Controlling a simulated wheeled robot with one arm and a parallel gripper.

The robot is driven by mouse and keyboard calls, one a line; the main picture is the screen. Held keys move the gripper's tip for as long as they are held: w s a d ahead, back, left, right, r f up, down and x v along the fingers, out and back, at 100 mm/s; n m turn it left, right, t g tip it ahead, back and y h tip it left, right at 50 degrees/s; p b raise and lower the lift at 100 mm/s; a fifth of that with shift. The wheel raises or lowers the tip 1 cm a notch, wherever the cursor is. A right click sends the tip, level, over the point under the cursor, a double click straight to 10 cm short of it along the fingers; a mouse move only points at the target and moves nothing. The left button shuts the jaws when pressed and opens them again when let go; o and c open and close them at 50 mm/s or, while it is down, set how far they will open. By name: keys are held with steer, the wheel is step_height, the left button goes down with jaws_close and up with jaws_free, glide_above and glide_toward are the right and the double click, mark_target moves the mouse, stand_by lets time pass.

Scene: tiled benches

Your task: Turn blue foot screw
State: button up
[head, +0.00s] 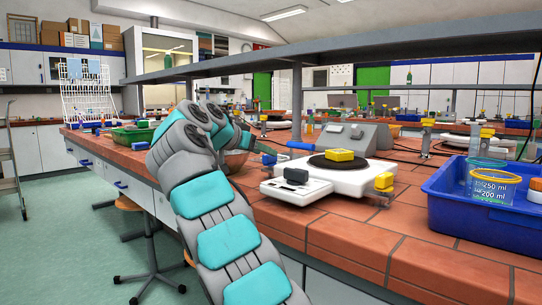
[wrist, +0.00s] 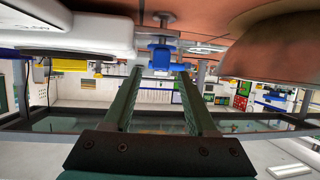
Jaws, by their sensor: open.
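The blue foot screw (wrist: 160,57) shows in the wrist view, below a grey threaded stem that reaches the tiled surface. My gripper (wrist: 159,72) is open, with one dark green finger on each side of the screw's line. The screw is at or just beyond the fingertips, roughly centred between them. I cannot tell whether either finger touches it. The white balance (head: 335,178) stands on the bench in the head view, with a yellow block on its black pan. Its white body (wrist: 60,22) also fills the wrist view's upper left.
A brown bowl (head: 235,161) stands behind my arm; its rounded side (wrist: 285,35) is close at the right in the wrist view. A blue tray (head: 455,215) with beakers is at the right. A green tray (head: 130,136) is at the left. Tiles in front are clear.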

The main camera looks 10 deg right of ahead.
steer(key=x, duration=0.4)
steer(key=shift+w+d, duration=0.1)
steer(key=shift+c, duration=0.2)
jaws_close()
stand_by(0.3)
